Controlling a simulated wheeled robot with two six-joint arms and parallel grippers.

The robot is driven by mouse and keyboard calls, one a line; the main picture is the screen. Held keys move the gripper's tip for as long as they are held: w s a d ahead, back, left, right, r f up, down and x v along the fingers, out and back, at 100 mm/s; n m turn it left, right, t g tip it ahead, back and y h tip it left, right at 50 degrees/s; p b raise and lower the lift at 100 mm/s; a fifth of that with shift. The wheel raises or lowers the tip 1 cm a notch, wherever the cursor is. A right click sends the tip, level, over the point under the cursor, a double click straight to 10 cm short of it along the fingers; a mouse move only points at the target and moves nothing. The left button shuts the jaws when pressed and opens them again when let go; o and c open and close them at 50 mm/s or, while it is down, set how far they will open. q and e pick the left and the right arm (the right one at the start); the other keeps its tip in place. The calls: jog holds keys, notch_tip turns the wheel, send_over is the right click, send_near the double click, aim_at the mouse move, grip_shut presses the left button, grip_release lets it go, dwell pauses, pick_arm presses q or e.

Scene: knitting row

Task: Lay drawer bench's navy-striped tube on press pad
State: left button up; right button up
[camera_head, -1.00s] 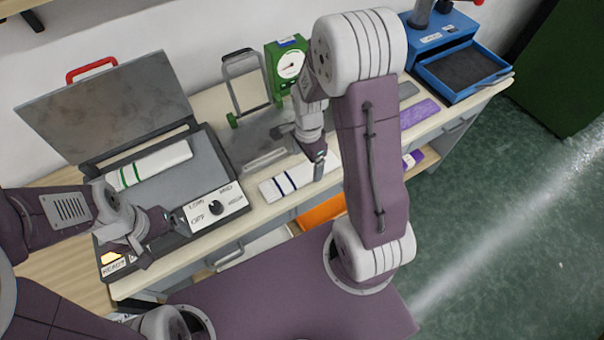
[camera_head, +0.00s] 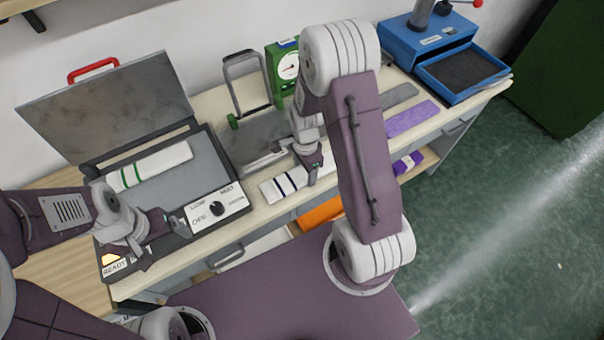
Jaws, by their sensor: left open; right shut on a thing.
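The white tube with navy stripes (camera_head: 285,185) lies at the front of the bench in the middle of the view. My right gripper (camera_head: 313,180) is shut on it near its right part; my arm hides some of the tube, and I cannot tell whether it is lifted. The open clamshell press at left has a grey pad (camera_head: 203,158) with a white, green-striped tube (camera_head: 150,166) lying across its back left part. My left gripper (camera_head: 178,222) is open at the press's front edge, beside the control panel.
The press lid (camera_head: 105,105) with a red handle stands raised at the back. A dial panel (camera_head: 215,208) sits at the press's front. A green gauge (camera_head: 287,68) and a blue device with a dark tray (camera_head: 462,70) stand further right. Purple (camera_head: 410,118) and grey strips lie between.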

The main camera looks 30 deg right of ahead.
aim_at(305, 172)
notch_tip(305, 172, up, 4)
jog(key=shift+w+r, duration=0.1)
jog(key=shift+r, duration=0.1)
jog(key=s+d+r, duration=0.2)
jog(key=s+r, duration=0.4)
jog(key=s, duration=0.5)
jog(key=shift+s+d+r, duration=0.15)
jog(key=shift+s+r, duration=0.15)
